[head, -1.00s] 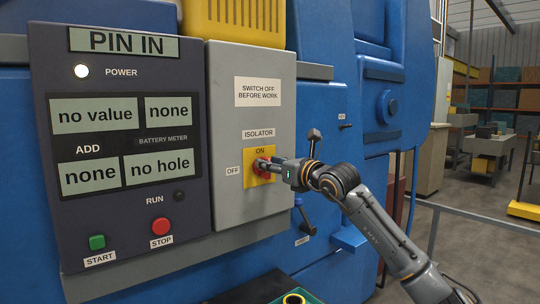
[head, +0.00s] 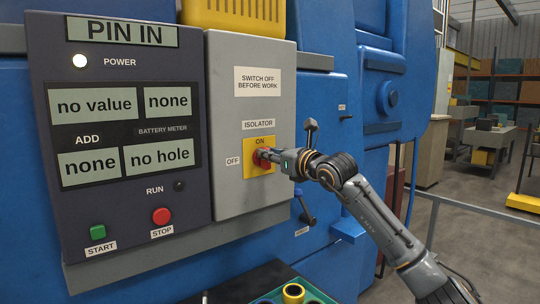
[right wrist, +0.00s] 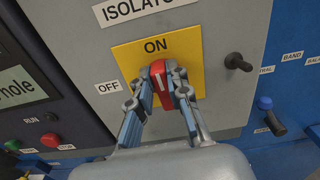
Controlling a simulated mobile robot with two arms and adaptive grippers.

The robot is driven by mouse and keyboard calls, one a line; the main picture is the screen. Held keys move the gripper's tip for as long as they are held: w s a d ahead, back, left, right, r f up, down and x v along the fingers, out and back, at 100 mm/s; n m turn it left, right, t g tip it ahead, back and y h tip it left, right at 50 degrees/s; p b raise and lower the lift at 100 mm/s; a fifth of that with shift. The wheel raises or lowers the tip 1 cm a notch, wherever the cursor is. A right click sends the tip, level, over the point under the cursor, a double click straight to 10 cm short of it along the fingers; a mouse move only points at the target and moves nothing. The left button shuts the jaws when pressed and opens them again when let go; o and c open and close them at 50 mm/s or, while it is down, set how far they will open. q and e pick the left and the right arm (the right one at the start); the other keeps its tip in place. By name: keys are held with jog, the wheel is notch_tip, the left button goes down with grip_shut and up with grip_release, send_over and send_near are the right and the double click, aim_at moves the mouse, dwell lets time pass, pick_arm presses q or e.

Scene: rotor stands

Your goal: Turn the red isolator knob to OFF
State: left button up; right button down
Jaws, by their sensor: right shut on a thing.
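The red isolator knob (head: 262,159) sits on a yellow plate (head: 250,171) on the grey isolator box (head: 227,105). ON is printed above the knob, and an OFF label (head: 232,160) is to its left. My right gripper (head: 268,157) reaches in from the right and is on the knob. In the right wrist view, its two fingers (right wrist: 165,88) are shut on either side of the red knob (right wrist: 160,72). The knob's white mark points up towards ON. The fingers hide part of the knob's sides. My left gripper is not in view.
The dark panel (head: 120,215) at left has a lit power lamp (head: 80,61), a green start button (head: 97,232) and a red stop button (head: 161,216). A black lever (head: 311,130) stands right of the box. A green tray (head: 318,297) shows at the bottom edge.

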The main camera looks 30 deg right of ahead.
jog(key=shift+a+f+n+b, duration=0.3)
jog(key=shift+n+b, duration=0.45)
jog(key=shift+n, duration=2.1)
jog(key=shift+a+f+n+b, duration=0.3)
jog(key=shift+n+b, duration=0.5)
jog(key=shift+n, duration=2.1)
jog(key=shift+a+f+n+b, duration=0.3)
jog(key=shift+n+b, duration=0.45)
jog(key=shift+n, duration=2.1)
jog(key=c, duration=1.3)
grip_release()
jog(key=shift+s+d, duration=0.15)
jog(key=shift+s, duration=1.85)
jog(key=shift+s+d, duration=0.2)
jog(key=shift+s, duration=1.8)
jog(key=shift+s+d, duration=0.15)
jog(key=shift+s, duration=1.85)
